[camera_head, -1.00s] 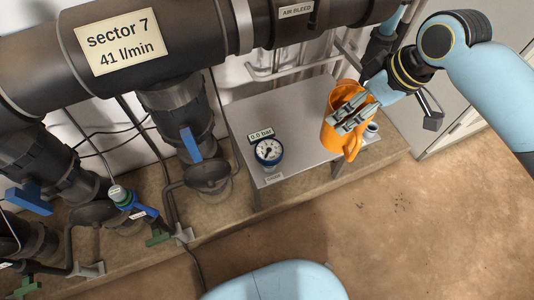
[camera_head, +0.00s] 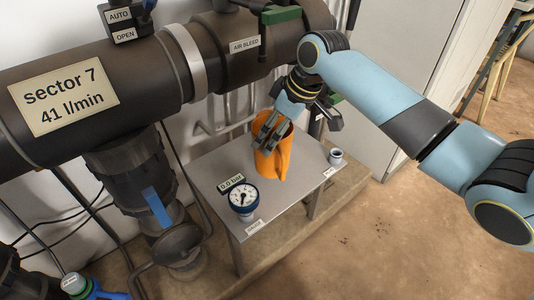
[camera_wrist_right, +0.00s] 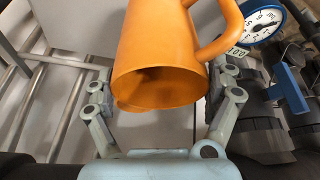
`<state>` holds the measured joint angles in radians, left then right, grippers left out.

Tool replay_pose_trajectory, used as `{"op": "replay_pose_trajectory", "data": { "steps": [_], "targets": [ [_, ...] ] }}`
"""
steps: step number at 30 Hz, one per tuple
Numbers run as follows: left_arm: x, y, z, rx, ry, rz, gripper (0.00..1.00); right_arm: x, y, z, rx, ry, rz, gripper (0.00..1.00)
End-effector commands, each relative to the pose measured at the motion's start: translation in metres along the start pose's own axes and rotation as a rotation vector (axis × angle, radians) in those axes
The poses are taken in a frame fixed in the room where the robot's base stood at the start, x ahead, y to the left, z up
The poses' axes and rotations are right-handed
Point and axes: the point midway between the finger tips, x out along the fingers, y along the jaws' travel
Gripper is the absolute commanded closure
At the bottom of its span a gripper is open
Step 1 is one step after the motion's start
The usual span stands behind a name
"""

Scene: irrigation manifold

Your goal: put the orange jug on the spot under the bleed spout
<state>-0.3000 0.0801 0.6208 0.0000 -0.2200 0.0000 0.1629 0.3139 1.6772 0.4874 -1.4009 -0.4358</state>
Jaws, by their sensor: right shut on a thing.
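The orange jug (camera_head: 283,158) is upright or nearly so over the back middle of the grey table (camera_head: 290,208). I cannot tell if its base touches the table top. My right gripper (camera_head: 268,135) reaches down from above and is shut on the jug near its rim. In the right wrist view, the jug (camera_wrist_right: 160,55) shows its open mouth between my two fingers (camera_wrist_right: 165,105), with its handle at the upper right. The air bleed label (camera_head: 245,44) is on the dark pipe above and behind. The spout tip and the spot under it are not clearly visible. My left gripper is out of view.
A round blue gauge (camera_head: 243,197) with a small display stands at the table's left front. A small white cup (camera_head: 336,157) stands near the right corner. The big pipe (camera_head: 120,75) overhangs the back. The table's front middle is clear.

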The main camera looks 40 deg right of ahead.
Motion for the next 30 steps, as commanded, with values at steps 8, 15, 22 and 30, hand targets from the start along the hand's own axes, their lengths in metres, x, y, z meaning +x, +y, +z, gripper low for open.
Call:
{"op": "replay_pose_trajectory", "data": {
  "steps": [8,15,22,30],
  "targets": [
    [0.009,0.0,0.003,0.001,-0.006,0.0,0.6,0.022,-0.008,-0.007,-0.001,-0.002,0.001,0.65],
    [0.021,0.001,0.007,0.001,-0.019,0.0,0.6,0.053,-0.008,0.007,-0.001,-0.002,0.001,0.65],
    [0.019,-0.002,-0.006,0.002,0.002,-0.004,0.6,0.051,-0.008,0.006,-0.002,0.0,0.002,0.65],
    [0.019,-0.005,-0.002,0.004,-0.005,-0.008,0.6,0.054,-0.008,0.007,-0.001,-0.001,0.001,0.0]
  ]
}}
